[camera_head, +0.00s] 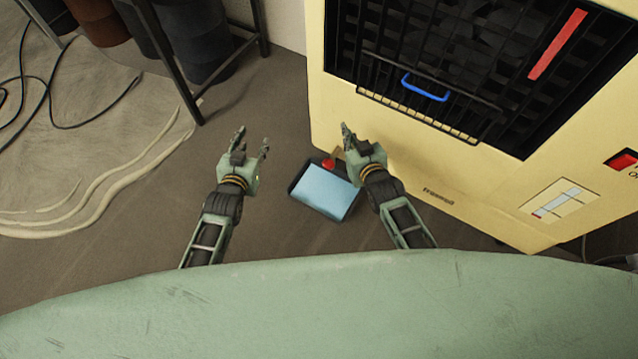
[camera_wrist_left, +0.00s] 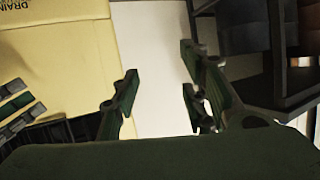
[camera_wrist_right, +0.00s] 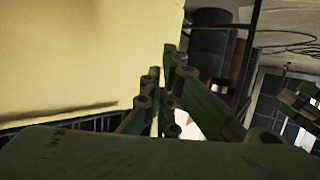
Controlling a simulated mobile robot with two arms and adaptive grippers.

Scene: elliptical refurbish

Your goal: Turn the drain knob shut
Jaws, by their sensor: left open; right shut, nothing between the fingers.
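The drain knob (camera_head: 328,163) is a small red piece low at the front left corner of the yellow machine (camera_head: 322,110), just above a dark tray holding pale blue liquid (camera_head: 322,192). My left gripper (camera_head: 252,144) is open and empty, left of the knob and apart from it. My right gripper (camera_head: 346,130) is shut and empty, to the right of the knob, in front of the machine. Whether it touches the machine is unclear. In the left wrist view, the fingers (camera_wrist_left: 160,85) are spread, and part of the word DRAIN shows upside down on the yellow panel. In the right wrist view, the fingertips (camera_wrist_right: 165,70) are together.
The machine has a dark grille with a blue handle (camera_head: 425,88) and a red strip (camera_head: 557,45). A dark metal stand (camera_head: 170,60) with barrels is at the upper left. Cables (camera_head: 50,105) lie on the pale floor patch at left. Floor left of the tray is clear.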

